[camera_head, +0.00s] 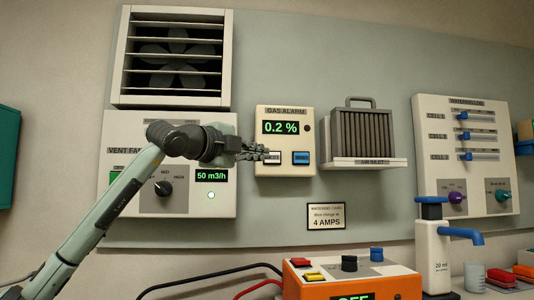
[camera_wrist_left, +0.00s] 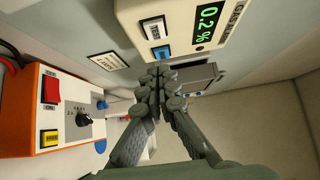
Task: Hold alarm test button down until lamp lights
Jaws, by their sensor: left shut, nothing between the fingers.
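The gas alarm box (camera_head: 285,112) hangs on the wall panel in the middle of the head view, its green display (camera_head: 281,127) reading 0.2 %. A small round lamp (camera_head: 308,128) beside the display is dark. In the wrist view the left gripper (camera_wrist_left: 160,72) shows near the blue button (camera_wrist_left: 160,52). I cannot tell whether it touches anything. My right gripper is out of view.
The vent fan panel (camera_head: 135,190) is behind my left arm, left of the alarm. The air inlet (camera_head: 362,163) projects close on the right. An orange unit (camera_head: 375,285) with cables and a blue-topped dispenser (camera_head: 432,245) stand below.

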